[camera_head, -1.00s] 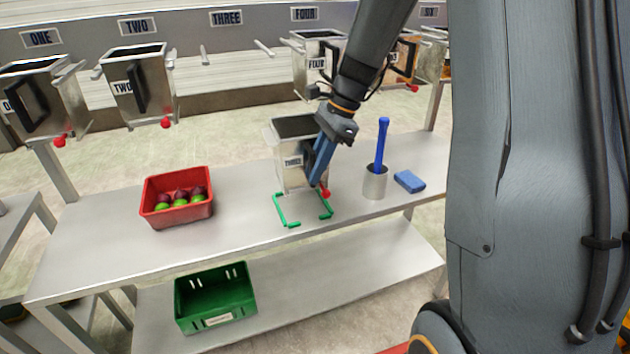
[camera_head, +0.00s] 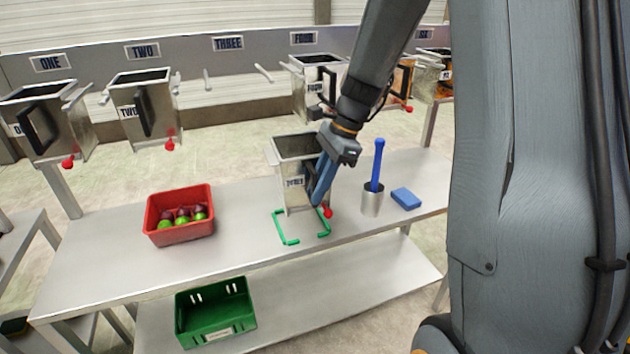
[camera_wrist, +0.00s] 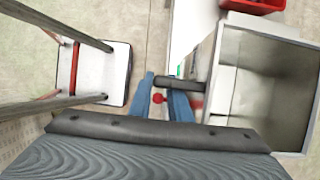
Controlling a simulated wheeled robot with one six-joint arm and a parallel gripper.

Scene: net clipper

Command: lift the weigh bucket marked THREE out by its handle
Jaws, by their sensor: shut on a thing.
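The weigh bucket marked THREE (camera_head: 295,182), a metal box with an open top, is off the rail, upright over the back of the green corner marks (camera_head: 286,241) on the bench. I cannot tell whether its base touches the bench. My gripper (camera_head: 318,192), with blue fingers, is shut on its black handle at the bucket's right front. In the wrist view the handle (camera_wrist: 178,84) runs between my fingers (camera_wrist: 165,92), and the open bucket (camera_wrist: 268,85) is at right. A red knob (camera_head: 327,212) hangs low by the bucket. The inside looks empty.
Empty pegs (camera_head: 263,72) show under the THREE sign (camera_head: 228,43). Buckets ONE (camera_head: 62,118), TWO (camera_head: 155,100) and FOUR (camera_head: 310,88) hang on the rail. A red crate of produce (camera_head: 165,236), a metal cup with a blue tool (camera_head: 372,202) and a blue sponge (camera_head: 406,198) stand on the bench.

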